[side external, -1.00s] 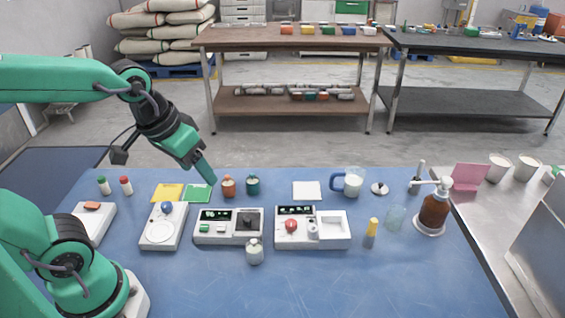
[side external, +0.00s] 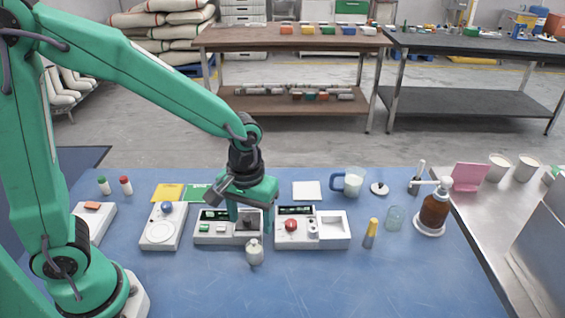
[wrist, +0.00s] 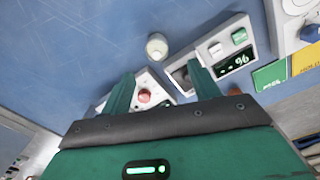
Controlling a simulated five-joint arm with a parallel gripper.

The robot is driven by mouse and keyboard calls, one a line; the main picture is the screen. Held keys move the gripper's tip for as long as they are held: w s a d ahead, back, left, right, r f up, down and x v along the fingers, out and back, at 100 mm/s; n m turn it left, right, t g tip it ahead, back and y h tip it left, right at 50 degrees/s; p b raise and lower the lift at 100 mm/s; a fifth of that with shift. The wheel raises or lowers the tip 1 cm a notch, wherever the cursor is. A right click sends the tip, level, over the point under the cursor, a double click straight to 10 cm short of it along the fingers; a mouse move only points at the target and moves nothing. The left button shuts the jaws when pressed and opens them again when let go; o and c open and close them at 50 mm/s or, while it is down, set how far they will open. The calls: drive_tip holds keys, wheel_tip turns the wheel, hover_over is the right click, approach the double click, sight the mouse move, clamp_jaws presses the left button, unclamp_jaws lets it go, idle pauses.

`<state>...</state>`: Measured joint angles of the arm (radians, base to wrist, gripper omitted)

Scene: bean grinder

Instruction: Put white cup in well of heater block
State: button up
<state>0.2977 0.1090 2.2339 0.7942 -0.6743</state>
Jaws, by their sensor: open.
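A small whitish rounded vessel (side external: 255,252), which looks like the white cup, stands upright on the blue table in front of the instruments. It also shows in the wrist view (wrist: 157,46). A white block with a display, buttons and a dark square part (side external: 228,238) stands behind it; I take this for the heater block, but cannot be sure. It shows in the wrist view too (wrist: 222,47). My gripper (side external: 250,222) is open and empty, pointing down over the block's right end, behind the vessel. In the wrist view, my fingers (wrist: 160,78) partly cover the instruments.
A white instrument with a red knob (side external: 291,225) stands close on the right, and one with a round plate (side external: 160,232) on the left. A blue-handled jug (side external: 353,183), yellow-topped tube (side external: 371,233), clear glass (side external: 395,219) and brown pump bottle (side external: 434,210) stand farther right. The front table is clear.

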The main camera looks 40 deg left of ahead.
sight(254, 241)
drive_tip(key=shift+f, duration=0.2)
drive_tip(key=shift+d+f, duration=0.1)
drive_tip(key=shift+f, duration=1.1)
drive_tip(key=shift+d+f, duration=0.2)
drive_tip(key=shift+f, duration=2.4)
drive_tip(key=c, duration=1.2)
drive_tip(key=shift+o, duration=0.2)
drive_tip(key=shift+r, duration=0.15)
